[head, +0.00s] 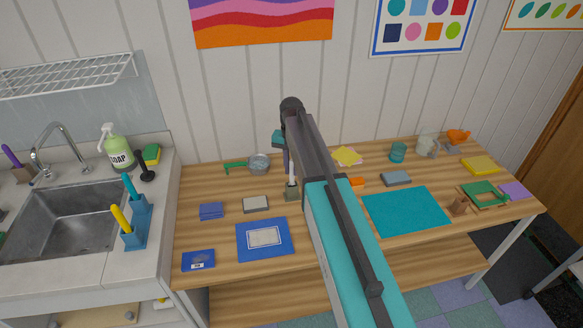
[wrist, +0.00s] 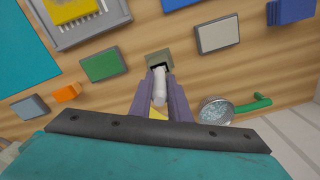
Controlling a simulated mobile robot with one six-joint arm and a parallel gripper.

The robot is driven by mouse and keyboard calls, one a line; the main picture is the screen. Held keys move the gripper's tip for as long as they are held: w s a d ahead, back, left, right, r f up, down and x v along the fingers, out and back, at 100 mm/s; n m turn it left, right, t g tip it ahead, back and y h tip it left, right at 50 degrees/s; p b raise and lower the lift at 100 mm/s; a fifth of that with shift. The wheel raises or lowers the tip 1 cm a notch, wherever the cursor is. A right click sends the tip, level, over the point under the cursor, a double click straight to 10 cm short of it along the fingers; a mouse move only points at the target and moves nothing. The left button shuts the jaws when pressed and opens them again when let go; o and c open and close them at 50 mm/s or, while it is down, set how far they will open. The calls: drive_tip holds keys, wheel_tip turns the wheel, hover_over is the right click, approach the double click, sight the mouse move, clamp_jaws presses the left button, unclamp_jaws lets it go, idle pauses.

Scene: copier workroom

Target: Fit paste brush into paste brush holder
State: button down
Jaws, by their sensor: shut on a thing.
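The paste brush, a pale white stick (head: 292,170), points down from my gripper (head: 286,150) in the head view. In the wrist view my purple fingers (wrist: 161,98) are closed on the brush (wrist: 160,85), one on each side. The paste brush holder is a small olive-grey block (head: 291,194) with a square dark opening, on the table directly below the brush. It also shows in the wrist view (wrist: 152,58). The brush's far end overlaps the opening there. I cannot tell whether the tip is inside or just above it. My arm hides some of the table to the right.
A grey-white block (head: 256,203) and a blue framed card (head: 250,250) lie left of the holder. A strainer with a green handle (head: 259,163) lies behind. A teal mat (head: 385,225) lies right. The sink (head: 70,222) is far left.

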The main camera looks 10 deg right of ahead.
drive_tip(key=shift+f+b, duration=0.35)
drive_tip(key=shift+f, duration=0.5)
drive_tip(key=c, duration=1.6)
unclamp_jaws()
drive_tip(key=shift+r+b, duration=1.9)
drive_tip(key=shift+r, duration=5)
